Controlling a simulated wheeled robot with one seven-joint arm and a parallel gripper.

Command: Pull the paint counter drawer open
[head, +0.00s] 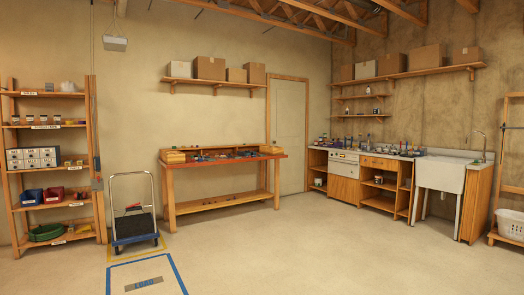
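A counter with a pale top (404,158) runs along the right wall, with small bottles and cans on it that suggest the paint counter. A wooden drawer front (379,163) sits just under its top, above an open shelf bay, and looks shut. Left of it is a white drawer-like front (344,157) above a wooden cabinet door (343,191). The handles are too small to make out clearly. My gripper is not in view, and the counter is far across the room.
A workbench (222,167) stands at the back wall. A hand cart (134,228) stands by blue floor tape at front left. A shelf rack (50,93) is at the left, a white sink (441,175) right of the counter. The floor (310,240) before the counter is clear.

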